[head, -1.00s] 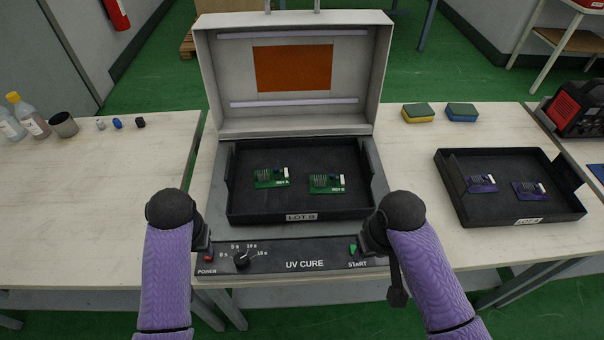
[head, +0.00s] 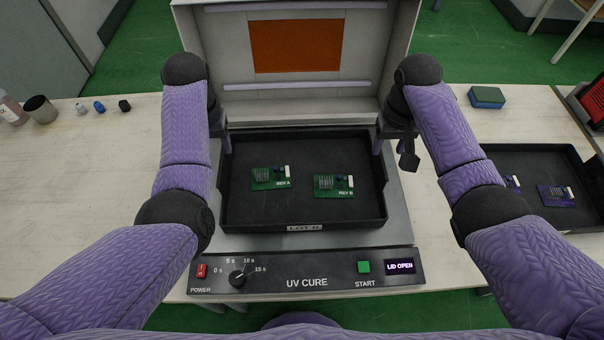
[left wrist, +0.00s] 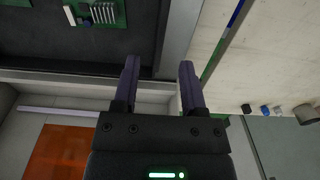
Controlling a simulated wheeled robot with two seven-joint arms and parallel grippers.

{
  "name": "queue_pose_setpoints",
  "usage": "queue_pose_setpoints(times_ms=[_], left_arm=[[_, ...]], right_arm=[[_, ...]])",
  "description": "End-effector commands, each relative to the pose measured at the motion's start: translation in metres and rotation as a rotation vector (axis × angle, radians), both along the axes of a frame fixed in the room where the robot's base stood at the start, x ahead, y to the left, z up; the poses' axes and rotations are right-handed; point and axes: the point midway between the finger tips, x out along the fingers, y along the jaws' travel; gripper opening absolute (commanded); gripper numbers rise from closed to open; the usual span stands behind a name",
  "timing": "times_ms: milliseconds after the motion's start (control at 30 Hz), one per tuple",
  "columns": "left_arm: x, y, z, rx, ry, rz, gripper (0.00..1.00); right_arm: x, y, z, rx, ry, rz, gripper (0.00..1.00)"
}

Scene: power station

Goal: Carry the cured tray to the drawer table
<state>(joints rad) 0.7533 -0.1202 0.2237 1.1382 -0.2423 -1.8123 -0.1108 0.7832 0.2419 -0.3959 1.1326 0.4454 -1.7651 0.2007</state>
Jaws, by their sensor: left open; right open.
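The black LOT B tray (head: 240,210) sits inside the open UV cure box (head: 205,232). It holds two green boards, REV A (head: 270,178) and REV B (head: 333,186). My left gripper (head: 224,140) is at the tray's far left corner, pointing down. Whether either touches the tray I cannot tell.
The cure box lid (head: 390,60) stands raised behind the tray, and the display (head: 400,266) reads LID OPEN. A second black tray (head: 580,215) with purple boards is at right, partly behind my right arm. Bottles and a dark cup (head: 40,110) stand at left. A sponge (head: 487,97) lies at right.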

Motion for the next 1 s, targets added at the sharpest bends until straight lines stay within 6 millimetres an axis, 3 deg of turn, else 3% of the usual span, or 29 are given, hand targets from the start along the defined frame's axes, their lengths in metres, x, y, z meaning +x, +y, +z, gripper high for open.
queue_pose_setpoints(times_ms=[400,600,867,1000], left_arm=[[0.0,0.0,-0.074,0.001,0.003,0.0,0.54],[0.0,0.0,-0.086,0.0,-0.001,0.0,0.54],[0.0,0.0,-0.087,0.0,-0.001,0.0,0.54],[0.0,0.0,-0.087,0.0,-0.001,0.0,0.25]], right_arm=[[0.0,0.0,-0.074,0.001,0.003,-0.001,0.54],[-0.001,0.0,-0.086,0.0,0.001,0.0,0.54],[-0.001,0.0,-0.087,0.0,0.0,0.001,0.54],[-0.001,0.0,-0.087,0.0,0.0,0.001,0.25]])
